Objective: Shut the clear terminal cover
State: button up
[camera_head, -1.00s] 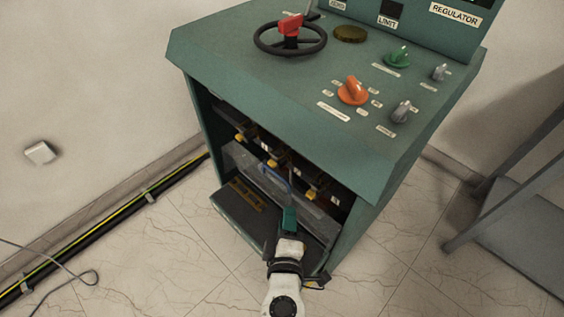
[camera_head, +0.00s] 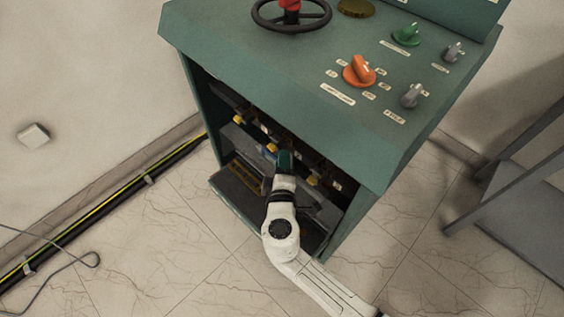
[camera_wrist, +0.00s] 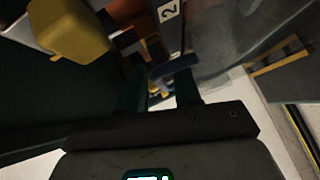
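The clear terminal cover (camera_head: 240,142) is a greyish see-through panel below the yellow-tipped terminals in the cabinet's front opening. My arm hides its middle, and its exact tilt is hard to tell. In the wrist view the panel (camera_wrist: 225,45) fills the upper right, with a blue handle (camera_wrist: 175,67) near the fingertips. My gripper (camera_head: 285,158) is at the terminal row, in front of the cover. In the wrist view my gripper (camera_wrist: 160,88) has its two dark teal fingers apart, with a gap between them. The handle lies at or just beyond the right fingertip; contact is unclear.
The green cabinet (camera_head: 270,80) has its dark lower flap (camera_head: 228,190) folded out below the opening. A yellow terminal end (camera_wrist: 75,28) is close at the wrist view's upper left. A grey metal stand (camera_head: 520,195) is at right. The floor in front is clear.

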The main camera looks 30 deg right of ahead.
jog(key=shift+w+d, duration=0.15)
jog(key=shift+w, duration=0.05)
jog(key=shift+c, duration=0.5)
grip_shut()
jog(key=shift+f, duration=0.1)
